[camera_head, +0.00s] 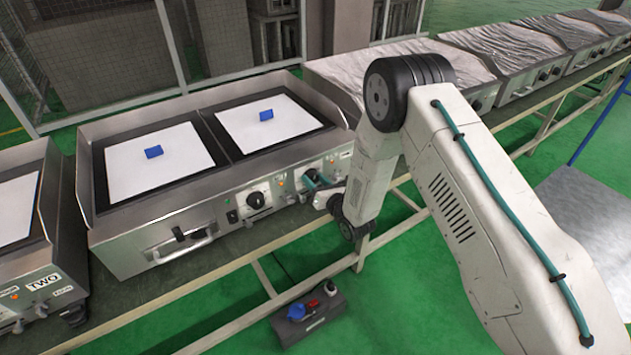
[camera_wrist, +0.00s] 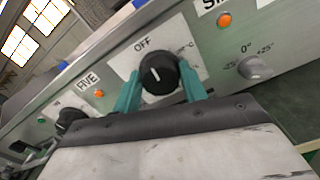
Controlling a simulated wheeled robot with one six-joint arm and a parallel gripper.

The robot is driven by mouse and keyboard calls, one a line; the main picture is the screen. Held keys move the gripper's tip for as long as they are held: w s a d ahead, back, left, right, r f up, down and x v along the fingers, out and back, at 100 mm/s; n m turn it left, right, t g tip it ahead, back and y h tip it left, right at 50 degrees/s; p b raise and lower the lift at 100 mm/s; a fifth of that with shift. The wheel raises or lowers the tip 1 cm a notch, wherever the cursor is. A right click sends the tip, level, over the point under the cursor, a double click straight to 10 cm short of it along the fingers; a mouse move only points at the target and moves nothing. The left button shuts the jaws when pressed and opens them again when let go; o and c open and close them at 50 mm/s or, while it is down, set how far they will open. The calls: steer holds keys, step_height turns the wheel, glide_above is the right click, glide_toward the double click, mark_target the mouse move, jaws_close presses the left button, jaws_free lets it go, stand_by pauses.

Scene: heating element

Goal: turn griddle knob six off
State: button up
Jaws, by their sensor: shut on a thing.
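The griddle (camera_head: 205,215) has two plate areas and a front panel of black knobs. In the wrist view, the round black knob (camera_wrist: 158,72) beside the partly cut-off "SI…" label (camera_wrist: 210,4) sits between the teal fingers of my gripper (camera_wrist: 160,76), which is shut on its sides. Its white pointer mark stands near upright in the picture, roughly toward the OFF print (camera_wrist: 142,43) above it. An orange light (camera_wrist: 224,20) glows to the right.
Another black knob (camera_wrist: 70,118) is left of the FIVE label (camera_wrist: 88,82). A small grey dial (camera_wrist: 254,68) is at the right. Blue blocks (camera_head: 154,152) lie on the white griddle sheets. More griddles line the bench. A control box (camera_head: 308,314) is below the bench.

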steer(key=shift+n, duration=0.5)
steer(key=o, duration=1)
steer(key=v, duration=0.7)
steer(key=shift+s+d, duration=0.25)
steer(key=shift+s, duration=0.05)
